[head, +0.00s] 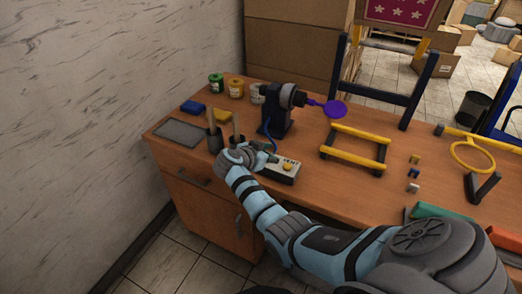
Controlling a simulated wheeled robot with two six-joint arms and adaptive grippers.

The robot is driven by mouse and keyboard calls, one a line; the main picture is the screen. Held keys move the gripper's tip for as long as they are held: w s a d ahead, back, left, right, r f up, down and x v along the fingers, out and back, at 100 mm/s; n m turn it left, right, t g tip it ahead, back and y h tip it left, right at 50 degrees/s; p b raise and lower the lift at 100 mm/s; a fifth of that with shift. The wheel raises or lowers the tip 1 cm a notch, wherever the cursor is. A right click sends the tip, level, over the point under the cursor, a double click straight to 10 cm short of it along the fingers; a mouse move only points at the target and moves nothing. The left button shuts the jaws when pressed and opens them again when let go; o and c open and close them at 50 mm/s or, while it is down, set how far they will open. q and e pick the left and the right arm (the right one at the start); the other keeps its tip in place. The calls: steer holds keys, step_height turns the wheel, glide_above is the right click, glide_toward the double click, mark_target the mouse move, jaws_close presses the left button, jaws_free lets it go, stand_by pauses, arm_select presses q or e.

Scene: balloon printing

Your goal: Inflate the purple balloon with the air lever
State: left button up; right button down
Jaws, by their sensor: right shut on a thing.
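A blue hose runs down from the pump toward a grey control box (284,170) marked "VENT", with a yellow button. My right gripper (264,151) is at the box's left end, shut on what appears to be the air lever, which is mostly hidden by the fingers. My left gripper is not in view.
Two dark holders with upright sticks (213,131) stand left of my right gripper. A yellow-barred frame (353,146) stands right of the box.

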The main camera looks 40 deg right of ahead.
steer(key=shift+w+a+r, duration=0.15)
steer(key=shift+w+r, duration=0.05)
steer(key=shift+w, duration=0.1)
steer(key=c, duration=1.7)
jaws_free()
steer(key=shift+o, duration=0.2)
steer(key=shift+w+a+f, duration=0.1)
steer(key=shift+w+f, duration=0.05)
steer(key=shift+w, duration=0.1)
steer(key=shift+s, duration=0.15)
steer(key=v, duration=1.2)
steer(key=shift+s+f, duration=0.15)
